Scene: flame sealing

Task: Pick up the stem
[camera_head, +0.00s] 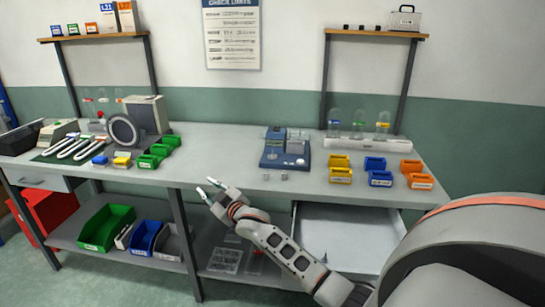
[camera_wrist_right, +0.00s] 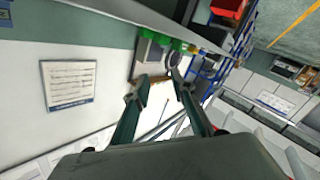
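I cannot tell for sure which thing is the stem. Glass pieces with small coloured parts (camera_head: 102,98) stand at the back left of the bench, and similar glass bulbs (camera_head: 358,122) stand on a white rack (camera_head: 365,141) at the back right. Three white elongated pieces (camera_head: 74,147) lie at the left. My right gripper (camera_head: 209,187) is open and empty, in front of the bench's front edge and apart from all these. In the right wrist view its fingers (camera_wrist_right: 160,92) are spread with nothing between them. My left gripper is not in view.
Green bins (camera_head: 158,152) and a round black-rimmed disc (camera_head: 123,131) are left. Yellow bins (camera_head: 340,170) are right, above an open drawer (camera_head: 345,235). Bench between is clear.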

